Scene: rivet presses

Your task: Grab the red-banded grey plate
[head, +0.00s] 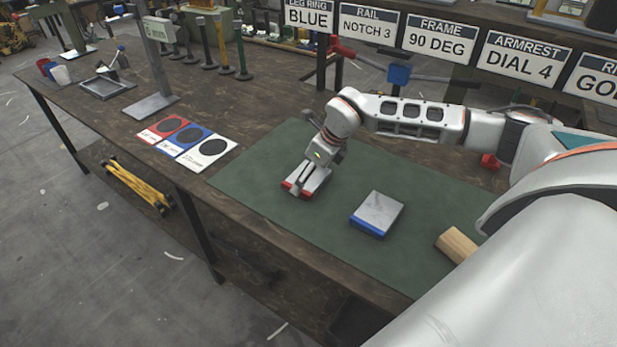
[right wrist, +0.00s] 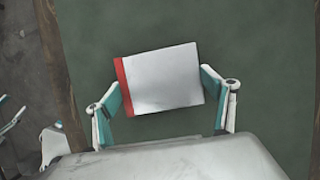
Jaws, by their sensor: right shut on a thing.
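The red-banded grey plate (head: 318,178) is on or just above the green mat, under my right gripper (head: 306,188), which partly covers it in the head view. In the right wrist view the plate (right wrist: 165,78) lies between the two fingers of my right gripper (right wrist: 166,98), with its red band at the left end. The right gripper is shut on the plate, one finger at each side. I cannot tell whether the plate is clear of the mat.
A blue-banded grey plate (head: 378,212) lies on the green mat (head: 255,180) to the right. A wooden block (head: 457,245) is at the mat's right part. Red, blue and white cards (head: 187,142) lie left of the mat. A metal stand (head: 152,104) is farther back.

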